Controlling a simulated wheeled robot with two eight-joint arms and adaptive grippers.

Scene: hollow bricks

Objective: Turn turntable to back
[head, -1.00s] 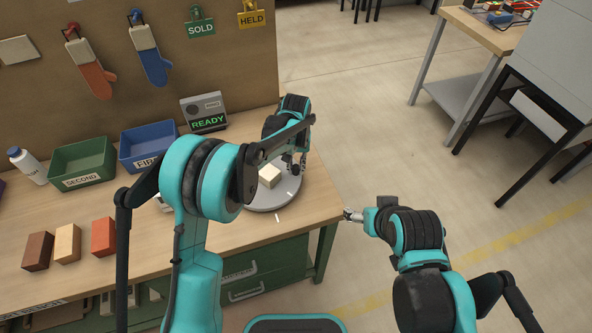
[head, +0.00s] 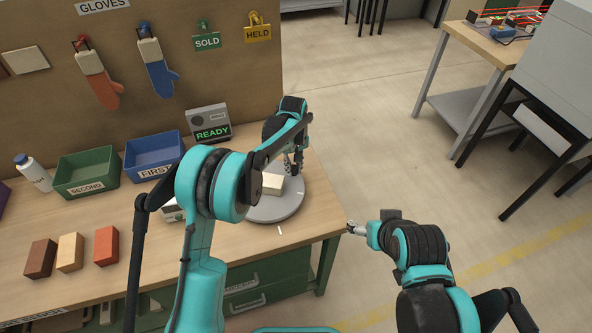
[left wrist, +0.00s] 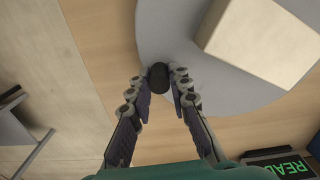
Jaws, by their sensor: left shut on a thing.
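The grey round turntable (head: 290,208) lies on the workbench near its right end. A cream block (head: 272,184) sits on it; the left wrist view shows the block (left wrist: 262,38) at upper right. A dark round knob (left wrist: 158,77) stands near the turntable's edge. My left gripper (head: 296,170) is over the turntable's right side; in the left wrist view its fingertips (left wrist: 160,84) are shut around the knob. My left arm hides part of the turntable's left side. My right gripper (head: 354,227) is off the bench's right edge, too small to read its fingers.
A device reading READY (head: 209,122) stands behind the turntable. A blue FIRST bin (head: 152,158) and a green SECOND bin (head: 87,174) stand to the left. Three bricks (head: 70,252) line the bench front. Open floor (head: 385,150) lies right of the bench.

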